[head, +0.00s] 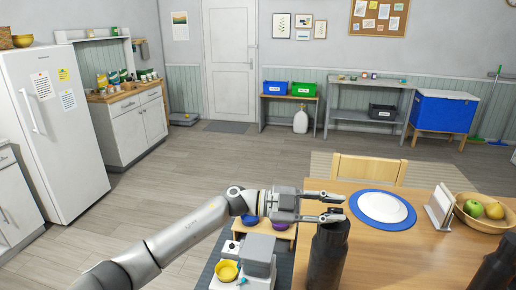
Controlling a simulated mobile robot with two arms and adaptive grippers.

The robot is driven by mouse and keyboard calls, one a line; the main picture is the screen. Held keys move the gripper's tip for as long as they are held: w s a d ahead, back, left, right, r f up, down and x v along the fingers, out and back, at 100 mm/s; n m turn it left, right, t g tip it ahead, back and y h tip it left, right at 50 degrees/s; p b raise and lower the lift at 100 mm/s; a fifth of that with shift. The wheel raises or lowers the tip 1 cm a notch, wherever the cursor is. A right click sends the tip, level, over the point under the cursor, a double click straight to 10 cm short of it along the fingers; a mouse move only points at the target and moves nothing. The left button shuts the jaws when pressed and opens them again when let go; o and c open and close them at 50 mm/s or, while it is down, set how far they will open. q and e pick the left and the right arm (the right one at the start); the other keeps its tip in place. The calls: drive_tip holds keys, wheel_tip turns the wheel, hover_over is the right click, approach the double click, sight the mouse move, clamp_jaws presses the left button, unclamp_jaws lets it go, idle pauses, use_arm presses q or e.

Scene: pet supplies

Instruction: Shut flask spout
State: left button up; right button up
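A dark flask (328,258) stands upright at the left edge of the wooden table. My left gripper (338,206) reaches in from the left at the height of the flask's top. Its two fingers are spread, with a visible gap between them, and the nearer finger overlaps the top of the flask. The spout is small and dark and partly hidden by that finger, so I cannot tell its angle or whether the finger touches it. My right gripper is not in view.
The wooden table (401,254) holds a white plate (383,206) on a blue mat, a napkin holder (439,207) and a fruit bowl (480,224). Another dark object (497,268) is cut off at bottom right. A pet feeder (260,256) and yellow bowl (228,271) sit left of the table.

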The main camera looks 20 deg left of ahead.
use_arm(q)
drive_tip(key=shift+w+a+r+n+p, duration=0.1)
drive_tip(key=shift+w+r+n+p, duration=0.25)
drive_tip(key=shift+n, duration=0.75)
drive_tip(key=shift+w+a+n, duration=0.2)
drive_tip(key=shift+w+n, duration=0.25)
drive_tip(key=shift+n, duration=0.55)
drive_tip(key=b+v, duration=0.4)
drive_tip(key=v, duration=0.7)
drive_tip(key=w+a+r+n+t+h+b, duration=0.15)
drive_tip(key=w+a+r+n+t, duration=0.25)
drive_tip(key=w+r+n+t, duration=0.4)
drive_tip(key=w+a+f+n+t+y+b, duration=0.1)
drive_tip(key=w+a+f+n+t+y, duration=0.1)
drive_tip(key=n, duration=0.8)
drive_tip(key=w+a+f+n+t+y+b, duration=0.2)
drive_tip(key=w+a+n+t+y, duration=0.2)
drive_tip(key=a+n+t+y, duration=0.3)
drive_tip(key=a+n+y, duration=0.1)
drive_tip(key=n+y, duration=0.2)
drive_tip(key=shift+t+y, duration=0.3)
drive_tip(key=shift+y, duration=0.15)
